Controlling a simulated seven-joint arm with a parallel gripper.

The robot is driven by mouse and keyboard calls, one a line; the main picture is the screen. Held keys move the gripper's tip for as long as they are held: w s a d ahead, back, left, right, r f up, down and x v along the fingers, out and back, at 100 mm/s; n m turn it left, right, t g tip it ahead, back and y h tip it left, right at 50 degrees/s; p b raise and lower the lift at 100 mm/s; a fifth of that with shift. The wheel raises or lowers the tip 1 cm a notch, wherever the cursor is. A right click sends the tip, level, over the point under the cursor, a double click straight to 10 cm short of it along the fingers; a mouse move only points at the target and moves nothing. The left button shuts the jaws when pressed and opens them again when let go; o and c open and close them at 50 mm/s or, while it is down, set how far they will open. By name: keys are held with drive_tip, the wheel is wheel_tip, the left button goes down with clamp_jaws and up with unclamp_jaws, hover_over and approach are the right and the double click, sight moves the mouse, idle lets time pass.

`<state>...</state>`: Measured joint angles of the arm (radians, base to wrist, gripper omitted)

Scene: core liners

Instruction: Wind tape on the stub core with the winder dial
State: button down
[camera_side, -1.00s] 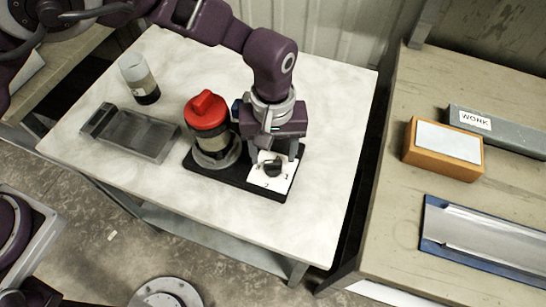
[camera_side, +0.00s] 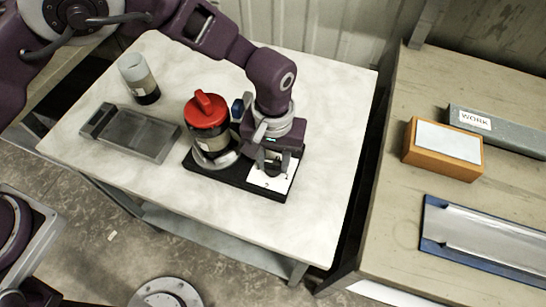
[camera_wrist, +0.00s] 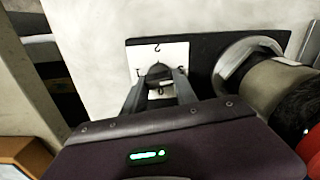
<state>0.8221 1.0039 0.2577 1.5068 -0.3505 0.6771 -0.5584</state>
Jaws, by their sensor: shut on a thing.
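The winder is a black base plate (camera_side: 236,176) on the white table. Its dial is a small dark knob (camera_wrist: 158,70) on a white marked plate (camera_side: 283,181). My gripper (camera_wrist: 159,82) points down over the plate, shut on the dial, with a finger on each side. The fingers hide most of the dial in the side view. Left of it on the same base stands an upright cylinder with a red cap (camera_side: 205,112), close beside my gripper and seated in a grey metal ring (camera_side: 228,160). I cannot tell whether this is the stub core, or whether tape is on it.
The right bench holds an orange block (camera_side: 443,148), a grey box labelled WORK (camera_side: 500,130) and a blue-edged trough (camera_side: 485,243). The table's right side is clear.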

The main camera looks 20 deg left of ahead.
sight(274, 160)
drive_tip(key=shift+m, duration=0.9)
drive_tip(key=c, duration=1)
unclamp_jaws()
drive_tip(key=shift+o, duration=0.2)
wheel_tip(274, 160, up, 7)
drive_tip(key=shift+r, duration=0.1)
